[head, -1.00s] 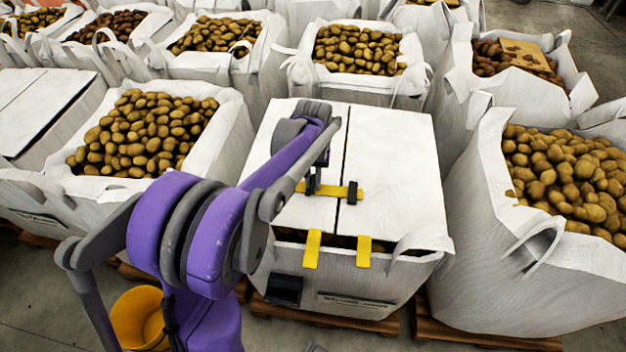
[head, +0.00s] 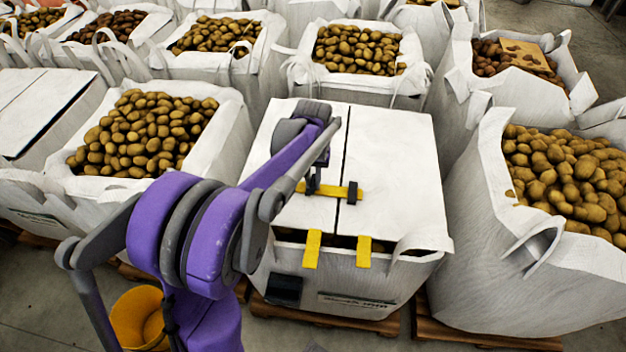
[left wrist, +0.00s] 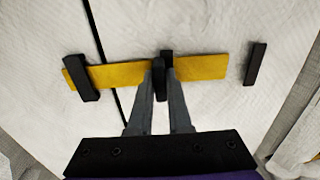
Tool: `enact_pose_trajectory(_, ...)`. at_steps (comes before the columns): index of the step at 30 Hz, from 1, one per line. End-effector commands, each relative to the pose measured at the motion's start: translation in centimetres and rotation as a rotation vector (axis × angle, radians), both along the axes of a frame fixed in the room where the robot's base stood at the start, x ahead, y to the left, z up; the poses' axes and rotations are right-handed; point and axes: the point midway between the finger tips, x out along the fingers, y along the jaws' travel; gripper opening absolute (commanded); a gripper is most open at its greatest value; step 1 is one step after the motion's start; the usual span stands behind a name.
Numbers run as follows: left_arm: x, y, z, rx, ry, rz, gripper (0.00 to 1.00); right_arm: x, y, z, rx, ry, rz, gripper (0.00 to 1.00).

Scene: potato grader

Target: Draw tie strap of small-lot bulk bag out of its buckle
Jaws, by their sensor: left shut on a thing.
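The small-lot bulk bag (head: 395,160) has a white top of two flaps that meet at a dark seam. The yellow tie strap (head: 332,190) lies across this seam; it also shows in the left wrist view (left wrist: 205,68). The black buckle (head: 353,192) sits just right of the seam in the head view. In the left wrist view the buckle (left wrist: 82,78) has a short strap end sticking out past it. My left gripper (left wrist: 162,72) is shut on the middle of the strap, which still passes through the buckle. My right gripper is not in view.
A separate black bar (left wrist: 255,63) lies beyond the strap's free right end in the left wrist view. Two yellow tabs (head: 312,250) hang at the bag's front edge. Potato-filled bags (head: 150,130) stand close around. A yellow bucket (head: 138,318) is on the floor.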

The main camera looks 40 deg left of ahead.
Motion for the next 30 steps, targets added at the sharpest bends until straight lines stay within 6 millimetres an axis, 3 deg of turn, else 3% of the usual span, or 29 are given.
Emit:
enact_pose_trajectory(7, -0.2, 0.4, 0.0, 0.0, 0.0, 0.002, 0.0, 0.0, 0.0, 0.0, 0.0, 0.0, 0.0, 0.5)
enact_pose_trajectory(18, -3.4, 6.2, 0.0, 0.0, -0.001, 0.003, 0.0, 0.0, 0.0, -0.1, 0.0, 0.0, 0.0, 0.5)
enact_pose_trajectory(28, -3.6, 6.7, 0.0, 0.004, 0.001, 0.001, 0.0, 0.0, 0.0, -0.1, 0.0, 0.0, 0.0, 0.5)
enact_pose_trajectory(29, -3.7, 6.7, 0.0, 0.004, 0.001, 0.001, 0.2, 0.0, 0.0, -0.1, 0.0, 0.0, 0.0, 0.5)
enact_pose_trajectory(30, -3.6, 6.7, 0.0, 0.004, 0.001, 0.001, 0.28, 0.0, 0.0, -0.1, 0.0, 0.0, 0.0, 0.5)
